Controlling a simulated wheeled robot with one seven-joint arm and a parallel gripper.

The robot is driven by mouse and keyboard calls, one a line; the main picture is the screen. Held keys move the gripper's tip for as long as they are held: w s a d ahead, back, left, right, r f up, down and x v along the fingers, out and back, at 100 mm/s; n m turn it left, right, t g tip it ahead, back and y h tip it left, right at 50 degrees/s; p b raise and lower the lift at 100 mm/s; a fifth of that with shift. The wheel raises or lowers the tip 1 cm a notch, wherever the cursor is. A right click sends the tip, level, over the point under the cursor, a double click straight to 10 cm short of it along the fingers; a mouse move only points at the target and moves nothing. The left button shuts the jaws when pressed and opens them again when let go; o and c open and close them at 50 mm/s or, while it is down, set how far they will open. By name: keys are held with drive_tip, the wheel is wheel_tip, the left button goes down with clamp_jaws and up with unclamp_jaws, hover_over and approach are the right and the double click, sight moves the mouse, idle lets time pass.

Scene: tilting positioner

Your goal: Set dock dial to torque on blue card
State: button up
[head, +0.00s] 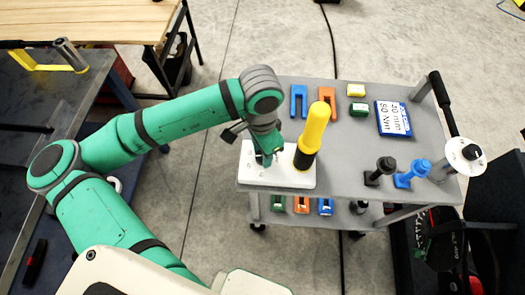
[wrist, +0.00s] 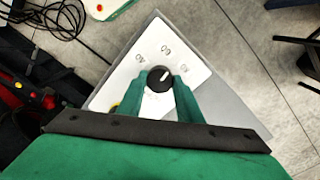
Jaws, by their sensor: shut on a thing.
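The white dock (head: 255,174) sits at the left front of the grey cart top. Its black dial (wrist: 160,79) shows in the wrist view, with a light pointer mark aimed up and right, between the middle and right printed numbers. The numbers are small and turned, hard to read. My gripper (head: 264,158) points down over the dock; in the wrist view its green fingers (wrist: 161,86) are shut on the dial, one each side. The blue card (head: 393,118) lies at the cart's right, its upside-down text seeming to read 20 mm, 80 Nm.
A thick yellow-and-black tool (head: 312,130) stands at the dock's right end, close to my gripper.

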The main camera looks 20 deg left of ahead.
drive_tip(key=m, duration=0.7)
drive_tip(key=shift+w, duration=0.1)
idle(0.5)
drive_tip(key=o, duration=1)
drive_tip(key=shift+o, duration=0.2)
wheel_tip(320, 180, up, 11)
drive_tip(key=shift+f, duration=0.1)
